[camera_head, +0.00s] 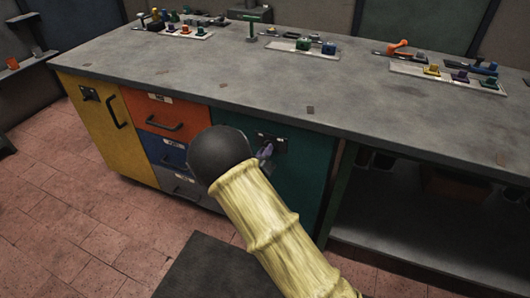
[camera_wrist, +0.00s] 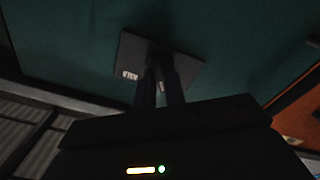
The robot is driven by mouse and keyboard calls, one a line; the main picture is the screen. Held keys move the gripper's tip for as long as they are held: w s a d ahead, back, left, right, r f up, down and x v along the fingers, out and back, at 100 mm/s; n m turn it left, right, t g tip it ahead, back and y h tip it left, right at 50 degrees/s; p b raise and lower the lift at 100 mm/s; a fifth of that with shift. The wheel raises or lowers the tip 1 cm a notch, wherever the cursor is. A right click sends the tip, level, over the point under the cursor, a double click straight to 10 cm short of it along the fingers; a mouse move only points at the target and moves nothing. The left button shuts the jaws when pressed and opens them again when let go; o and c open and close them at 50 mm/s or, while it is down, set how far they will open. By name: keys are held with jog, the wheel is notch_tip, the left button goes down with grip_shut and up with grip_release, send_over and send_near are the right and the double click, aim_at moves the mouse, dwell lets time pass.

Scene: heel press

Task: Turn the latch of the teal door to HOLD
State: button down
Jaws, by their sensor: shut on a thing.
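The teal door (camera_head: 302,181) is shut, at the front of the workbench right of the drawers. In the wrist view the teal door (camera_wrist: 60,45) fills most of the picture. Its dark latch plate (camera_head: 272,143) sits near the door's top edge; in the wrist view the plate (camera_wrist: 185,67) carries small white lettering too blurred to read surely. My gripper (camera_wrist: 164,80) reaches the plate with its dark fingers shut on the latch. The latch itself is mostly hidden between the fingers, so its angle cannot be told. In the head view my arm covers part of the door.
A yellow door (camera_head: 95,125) and orange, blue and grey drawers (camera_head: 165,113) with handles lie left of the teal door. The grey worktop (camera_head: 235,70) above holds trays of small coloured parts. An open shelf (camera_head: 400,225) lies to the right.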

jog(key=shift+s+d+f+m+b, duration=0.1)
jog(key=shift+m+b, duration=2.05)
jog(key=shift+m, duration=1.8)
jog(key=shift+d+m+b, duration=0.1)
jog(key=shift+m+b, duration=2)
jog(key=shift+m, duration=1.85)
jog(key=c, duration=1.5)
grip_release()
jog(key=shift+o, duration=0.2)
